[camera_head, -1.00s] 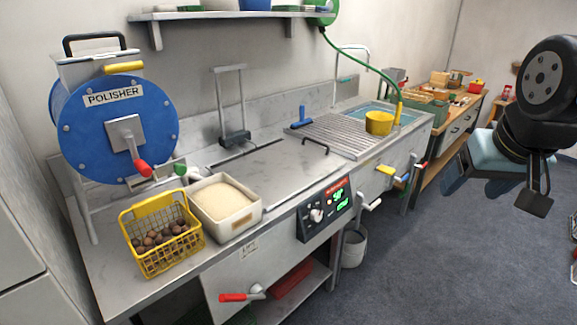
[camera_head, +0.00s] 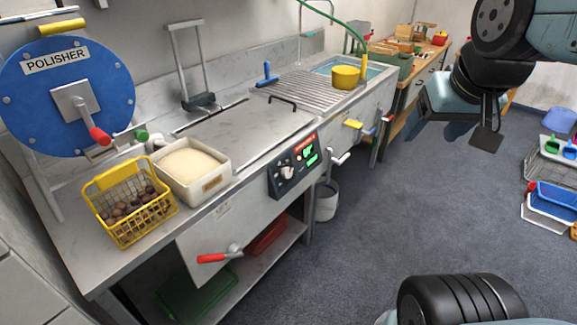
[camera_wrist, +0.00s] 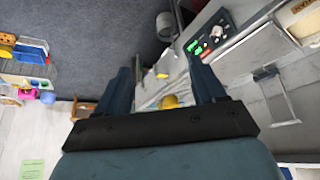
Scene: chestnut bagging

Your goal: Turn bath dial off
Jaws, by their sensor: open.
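The bath dial is a pale knob (camera_head: 288,172) on a dark control panel (camera_head: 281,185) with green lit digits, set in the front of the steel counter. In the wrist view the panel (camera_wrist: 216,36) is at the top right, seen from an unusual angle. My gripper (camera_wrist: 164,70) is open and empty, its two dark fingers apart with nothing between them close by. In the head view my gripper (camera_head: 462,137) hangs in the air at the upper right, well apart from the panel. The knob's exact setting is too small to tell.
A yellow basket of chestnuts (camera_head: 100,187) and a cream tub (camera_head: 222,171) stand on the counter. A red-handled lever (camera_head: 211,258) and a white lever (camera_head: 340,158) stick out in front. A grey bucket (camera_head: 326,205) stands on the floor. The carpet before the counter is clear.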

